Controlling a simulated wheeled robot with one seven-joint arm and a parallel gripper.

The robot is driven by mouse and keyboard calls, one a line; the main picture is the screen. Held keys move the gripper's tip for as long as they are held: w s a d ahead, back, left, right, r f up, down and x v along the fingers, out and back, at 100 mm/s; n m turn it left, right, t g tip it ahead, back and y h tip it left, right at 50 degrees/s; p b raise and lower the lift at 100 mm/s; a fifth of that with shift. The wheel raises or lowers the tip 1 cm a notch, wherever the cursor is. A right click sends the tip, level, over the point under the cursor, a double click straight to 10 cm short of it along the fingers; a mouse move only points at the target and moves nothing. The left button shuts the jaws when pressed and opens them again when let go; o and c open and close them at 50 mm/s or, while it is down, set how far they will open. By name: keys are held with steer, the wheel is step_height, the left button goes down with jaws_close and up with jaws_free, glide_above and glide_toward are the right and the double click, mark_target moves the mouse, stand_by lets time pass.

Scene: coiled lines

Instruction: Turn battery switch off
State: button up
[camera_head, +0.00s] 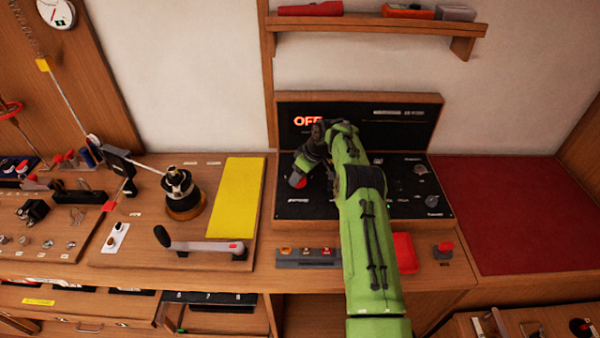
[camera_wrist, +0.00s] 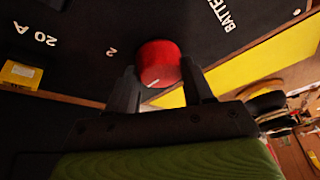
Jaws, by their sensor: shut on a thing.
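The battery switch is a round red knob (camera_wrist: 158,64) on a black panel, beside white lettering that reads "BATTER" in part. In the wrist view my gripper (camera_wrist: 160,82) has one dark finger on each side of the knob and is shut on it. In the head view the red knob (camera_head: 299,181) shows at the lower left of the black panel (camera_head: 290,207), with my gripper (camera_head: 301,172) at it. A lit red "OFF" sign (camera_head: 307,120) shows on the upright back of the panel. My green arm hides the middle of the panel.
A yellow mat (camera_head: 237,195) lies left of the panel, near a winch (camera_head: 180,190) and its handle (camera_head: 205,246). A red mat (camera_head: 525,212) lies clear at the right. A shelf (camera_head: 370,26) hangs above. A red-topped switch (camera_head: 444,250) stands at the front edge.

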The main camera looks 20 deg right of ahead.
stand_by(0.3)
steer(key=o, duration=1)
steer(key=shift+o, duration=0.2)
steer(key=shift+r, duration=0.1)
steer(key=v, duration=1.5)
steer(key=shift+r+p, duration=0.3)
steer(key=shift+p, duration=0.1)
steer(key=shift+s+d, duration=0.15)
